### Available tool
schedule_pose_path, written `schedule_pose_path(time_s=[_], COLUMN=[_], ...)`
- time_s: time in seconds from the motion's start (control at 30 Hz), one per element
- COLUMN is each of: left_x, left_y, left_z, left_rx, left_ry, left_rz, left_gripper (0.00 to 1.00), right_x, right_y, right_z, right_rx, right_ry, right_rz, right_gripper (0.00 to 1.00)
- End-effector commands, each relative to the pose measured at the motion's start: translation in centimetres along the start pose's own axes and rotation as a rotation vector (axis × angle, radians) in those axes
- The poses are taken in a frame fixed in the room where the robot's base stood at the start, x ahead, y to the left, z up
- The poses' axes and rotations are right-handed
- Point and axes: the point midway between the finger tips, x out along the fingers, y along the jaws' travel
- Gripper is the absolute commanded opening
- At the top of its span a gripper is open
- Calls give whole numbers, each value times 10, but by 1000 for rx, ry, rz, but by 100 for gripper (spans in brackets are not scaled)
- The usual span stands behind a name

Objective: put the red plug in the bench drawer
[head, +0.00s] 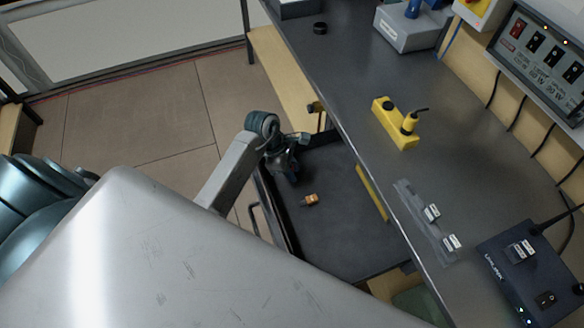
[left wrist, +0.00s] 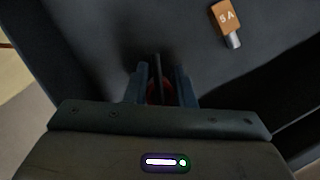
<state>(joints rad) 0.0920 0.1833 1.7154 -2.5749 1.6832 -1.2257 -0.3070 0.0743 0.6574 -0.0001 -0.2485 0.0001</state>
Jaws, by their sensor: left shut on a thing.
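My left gripper (head: 287,172) reaches over the open bench drawer (head: 345,235), at its far-left corner. In the left wrist view the left gripper (left wrist: 158,88) has its fingers closed around a red thing, the red plug (left wrist: 155,94), of which only a little shows between the fingers. The head view hides the plug behind the gripper. The plug is over or inside the drawer; I cannot tell whether it touches the drawer floor. My right gripper is not in view.
An orange-brown plug (head: 309,200) lies in the drawer, also in the left wrist view (left wrist: 227,20). A yellow socket strip (head: 393,125), a strip with light plugs (head: 425,215) and a dark blue box (head: 528,265) stand on the bench. The drawer's middle is free.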

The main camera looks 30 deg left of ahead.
Motion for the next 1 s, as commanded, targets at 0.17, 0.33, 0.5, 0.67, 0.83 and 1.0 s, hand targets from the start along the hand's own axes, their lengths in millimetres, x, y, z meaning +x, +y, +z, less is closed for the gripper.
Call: schedule_pose_path(time_s=[0.17, 0.33, 0.5, 0.67, 0.83, 1.0], left_x=[0, 2, 2, 2, -7, -39], left_y=[0, 0, 0, 0, 1, 2], left_z=[0, -1, -1, -1, -1, -2], left_rx=[0, 0, 0, 0, 0, 3], left_ry=[0, 0, 0, 0, 0, 2], left_rz=[1, 1, 1, 1, 4, 7], left_gripper=[0, 30, 44, 44, 44, 44], right_x=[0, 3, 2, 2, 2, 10], right_y=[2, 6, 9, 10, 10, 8], right_z=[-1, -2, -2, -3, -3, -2], right_rx=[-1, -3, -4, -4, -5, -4], right_ry=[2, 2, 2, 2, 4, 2], right_rz=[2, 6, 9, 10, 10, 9], right_gripper=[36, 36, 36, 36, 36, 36])
